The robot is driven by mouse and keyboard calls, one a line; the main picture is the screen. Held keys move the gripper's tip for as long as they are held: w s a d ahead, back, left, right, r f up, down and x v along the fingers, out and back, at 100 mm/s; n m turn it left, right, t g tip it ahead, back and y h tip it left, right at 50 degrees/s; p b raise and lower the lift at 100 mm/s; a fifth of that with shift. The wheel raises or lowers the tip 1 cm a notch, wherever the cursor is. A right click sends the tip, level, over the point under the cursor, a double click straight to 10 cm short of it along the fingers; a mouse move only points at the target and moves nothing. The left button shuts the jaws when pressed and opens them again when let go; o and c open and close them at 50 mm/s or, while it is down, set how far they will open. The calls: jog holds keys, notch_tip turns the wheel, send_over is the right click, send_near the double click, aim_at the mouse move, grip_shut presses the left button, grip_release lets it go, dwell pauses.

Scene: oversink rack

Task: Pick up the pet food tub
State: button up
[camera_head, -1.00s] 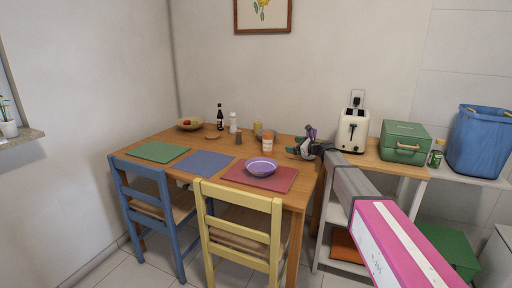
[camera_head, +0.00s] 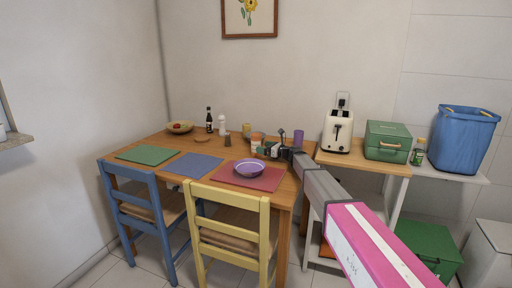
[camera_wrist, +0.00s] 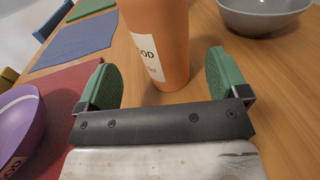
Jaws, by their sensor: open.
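The pet food tub is an orange cylinder with a white label, standing upright on the wooden table (camera_head: 222,155). In the wrist view the tub (camera_wrist: 165,45) is just beyond and between the green finger pads, its top cut off by the picture edge. In the head view the tub (camera_head: 257,137) is small, at the table's right part behind the purple bowl. My gripper (camera_wrist: 163,72) is open and empty, low over the table, with one finger to each side of the tub's base. It also shows in the head view (camera_head: 270,149).
A purple bowl (camera_head: 249,168) on a red mat (camera_head: 270,180) lies left of my gripper in the wrist view. A grey bowl (camera_wrist: 262,14) stands beyond to the right. A purple cup (camera_head: 298,140) stands nearby. A toaster (camera_head: 337,130) and green box (camera_head: 388,141) are further right.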

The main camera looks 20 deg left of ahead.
aim_at(257, 144)
jog(key=shift+w+r+x, duration=0.1)
jog(key=shift+r+x, duration=0.05)
jog(key=shift+x, duration=1.15)
jog(key=shift+w+r+x, duration=0.1)
jog(key=shift+r+x, duration=0.05)
jog(key=shift+x, duration=1.15)
jog(key=c, duration=1.1)
